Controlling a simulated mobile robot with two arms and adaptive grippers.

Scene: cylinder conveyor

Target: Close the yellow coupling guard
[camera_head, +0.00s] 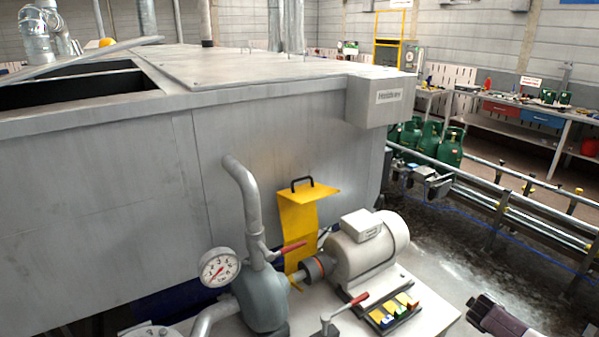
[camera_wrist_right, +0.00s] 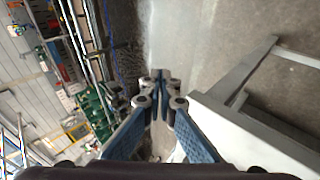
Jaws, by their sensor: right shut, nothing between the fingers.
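The yellow coupling guard (camera_head: 299,215) stands raised and open in the head view, with a black handle (camera_head: 302,183) on its top bent flap. My right gripper (camera_wrist_right: 158,77) is shut and empty in the right wrist view, above the floor. A dark part of my right arm shows at the lower right of the head view, well apart from the guard. My left gripper is not in view.
A pressure gauge (camera_head: 220,267), a pipe (camera_head: 243,190) and a red-handled lever (camera_head: 345,310) stand around the guard. A large grey tank (camera_head: 100,190) is behind. A conveyor rail (camera_head: 520,215) and green gas cylinders (camera_head: 450,147) are at the right.

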